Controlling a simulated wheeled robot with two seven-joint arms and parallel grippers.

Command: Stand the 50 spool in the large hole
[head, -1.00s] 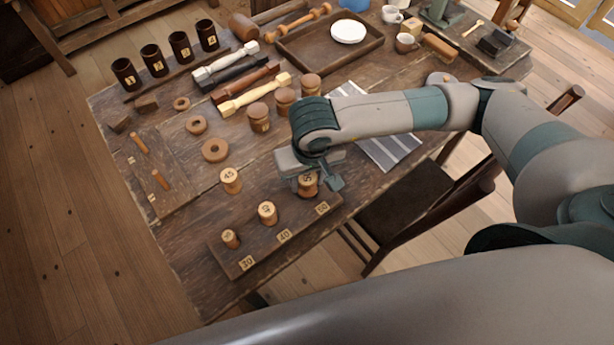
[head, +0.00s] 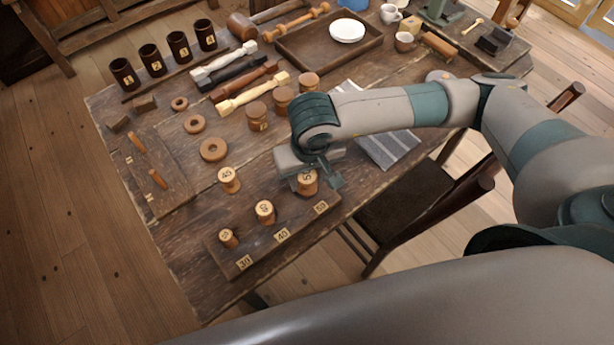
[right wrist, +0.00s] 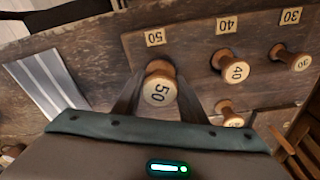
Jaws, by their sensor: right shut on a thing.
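The 50 spool (head: 307,184) is light wood with a dark number on top. It is upright at the 50 end of the dark board (head: 262,243), and the right wrist view shows its top (right wrist: 159,90) close to the 50 label (right wrist: 155,38). My right gripper (head: 308,183) is shut on it, one finger on each side. The large hole is hidden beneath the spool, so I cannot tell how deep its foot sits. The 40 spool (head: 265,212) and 30 spool (head: 228,238) stand at their labels on the same board. My left gripper is out of view.
A 45 spool (head: 228,180) stands on the table just behind the board. Wooden rings (head: 213,149), lidded round jars (head: 257,117) and a striped cloth (head: 388,148) lie farther back. A chair (head: 400,210) stands at the table's right edge.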

